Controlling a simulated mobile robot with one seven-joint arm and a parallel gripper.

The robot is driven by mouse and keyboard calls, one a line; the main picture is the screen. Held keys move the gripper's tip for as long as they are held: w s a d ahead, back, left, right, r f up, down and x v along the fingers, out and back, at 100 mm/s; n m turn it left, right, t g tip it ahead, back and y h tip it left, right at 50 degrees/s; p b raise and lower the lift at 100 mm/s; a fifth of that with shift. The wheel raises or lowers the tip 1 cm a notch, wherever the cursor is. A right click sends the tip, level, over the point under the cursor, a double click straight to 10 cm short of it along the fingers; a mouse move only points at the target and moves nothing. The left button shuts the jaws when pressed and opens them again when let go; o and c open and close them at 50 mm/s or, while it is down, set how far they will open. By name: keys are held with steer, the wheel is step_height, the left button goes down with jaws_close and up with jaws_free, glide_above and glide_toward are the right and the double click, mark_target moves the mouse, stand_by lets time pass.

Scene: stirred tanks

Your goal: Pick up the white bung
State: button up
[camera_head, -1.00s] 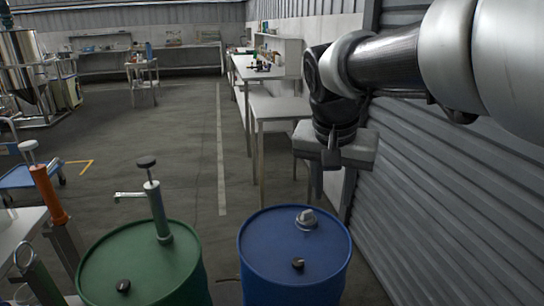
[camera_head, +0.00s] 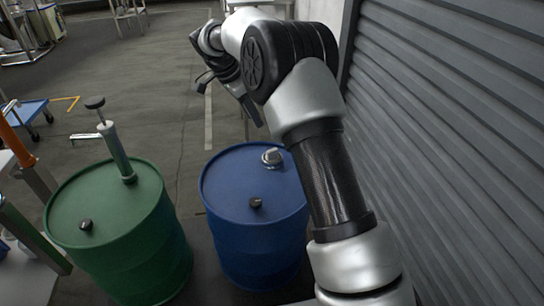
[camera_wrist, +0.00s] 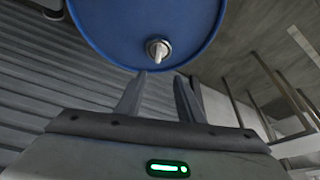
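The white bung (camera_head: 271,157) is a pale knob standing on the top of the blue drum (camera_head: 228,178), near the rim on the far right side. In the wrist view the bung (camera_wrist: 158,50) shows whole on the blue lid, beyond my fingertips and nearly centred between them. My gripper (camera_wrist: 161,78) is open, with two grey fingers apart and nothing between them. In the head view my gripper (camera_head: 250,112) is behind and above the drum's far edge, angled down toward the bung and not touching it.
A small dark bung (camera_head: 256,203) sits on the same drum. A green drum (camera_head: 115,205) with an upright hand pump (camera_head: 116,150) stands to the left. A grey corrugated wall (camera_head: 440,130) runs close along the right. Open floor lies beyond the drums.

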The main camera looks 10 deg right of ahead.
steer(key=b, duration=0.2)
glide_above(272, 150)
steer(key=a, duration=0.3)
step_height(272, 150, down, 10)
steer(key=b+x, duration=0.1)
steer(key=x, duration=0.1)
steer(key=s+x, duration=0.1)
steer(key=x, duration=0.1)
steer(key=shift+w+d+f+b, duration=0.1)
steer(key=shift+d+f+b, duration=0.15)
steer(key=shift+f+b, duration=0.1)
steer(key=shift+w+d+f, duration=0.15)
steer(key=shift+d+f, duration=0.05)
steer(key=shift+f, duration=0.15)
jaws_close()
